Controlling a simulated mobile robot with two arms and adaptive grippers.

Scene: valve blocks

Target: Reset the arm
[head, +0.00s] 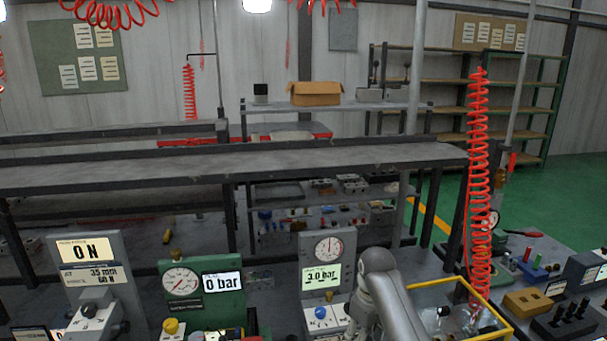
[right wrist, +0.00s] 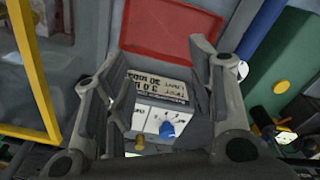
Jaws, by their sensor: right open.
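My right arm (head: 385,295) comes up at the lower middle of the head view, just right of the 3.0 bar gauge block (head: 312,250). In the right wrist view my right gripper (right wrist: 157,62) is open, with nothing between its fingers. Beyond the fingers, a grey block with a label plate (right wrist: 155,87) and a blue knob (right wrist: 167,130) shows. A similar blue knob (head: 321,313) is on the gauge block in the head view. My left gripper is in neither view.
A green gauge block reading 0 bar (head: 181,306) and a grey ON display block (head: 110,270) stand left on the bench. A yellow-rimmed bin (head: 437,283) is right of my arm. A red coiled hose (head: 479,180) hangs above it. A red panel (right wrist: 170,28) shows in the wrist view.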

